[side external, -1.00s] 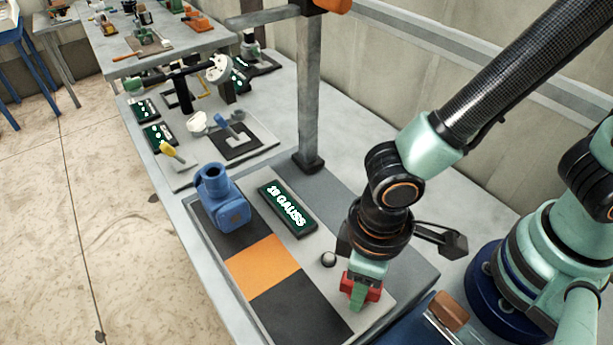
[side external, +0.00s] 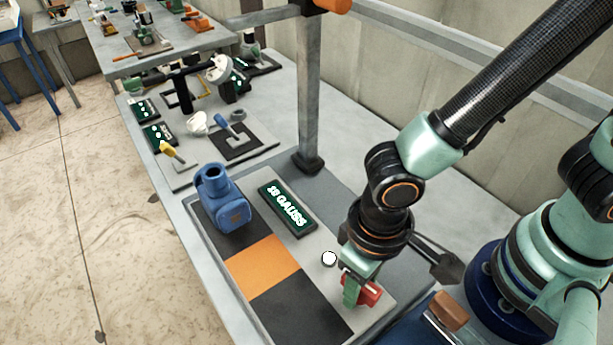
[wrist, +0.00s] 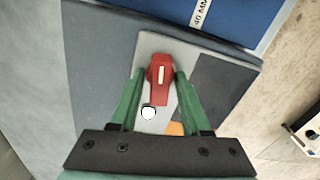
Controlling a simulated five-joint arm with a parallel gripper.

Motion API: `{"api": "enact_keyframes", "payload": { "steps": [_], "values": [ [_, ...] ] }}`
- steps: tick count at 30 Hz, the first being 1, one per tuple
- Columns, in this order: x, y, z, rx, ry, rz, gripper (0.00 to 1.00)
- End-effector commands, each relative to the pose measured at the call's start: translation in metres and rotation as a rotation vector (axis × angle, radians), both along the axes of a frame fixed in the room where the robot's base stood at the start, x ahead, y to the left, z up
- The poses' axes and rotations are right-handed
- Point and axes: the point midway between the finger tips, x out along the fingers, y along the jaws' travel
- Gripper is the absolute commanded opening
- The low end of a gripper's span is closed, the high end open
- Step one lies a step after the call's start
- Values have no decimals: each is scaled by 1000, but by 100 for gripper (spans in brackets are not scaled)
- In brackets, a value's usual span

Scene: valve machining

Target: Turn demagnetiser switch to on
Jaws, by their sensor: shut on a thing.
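The demagnetiser switch is a red knob with a white mark (side external: 369,291), on the light grey strip of the demagnetiser panel. My gripper (side external: 357,294) is down at the knob and shut on it, hiding part of it in the side view. In the wrist view the red switch (wrist: 159,78) sits between my two green fingers (wrist: 156,95). A round indicator lamp (side external: 329,258) beside the knob is bright white; it also shows in the wrist view (wrist: 148,113).
A blue valve body (side external: 222,198) stands on the black end of the panel, next to an orange square (side external: 263,266). A grey post (side external: 308,90) rises behind the display. A brown block (side external: 449,311) lies near my base.

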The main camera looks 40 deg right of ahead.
Motion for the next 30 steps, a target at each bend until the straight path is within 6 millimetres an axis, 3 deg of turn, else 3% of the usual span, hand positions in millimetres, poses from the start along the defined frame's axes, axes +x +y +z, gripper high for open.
{"api": "enact_keyframes", "payload": {
  "steps": [15, 16, 17, 30],
  "values": [
    [0, 1, 0, 3, -1, -154, 0],
    [0, 1, 0, 3, -1, -148, 59],
    [0, 1, 0, 3, -1, -147, 64],
    [1, 1, 7, 3, -2, -146, 64]
  ]
}}
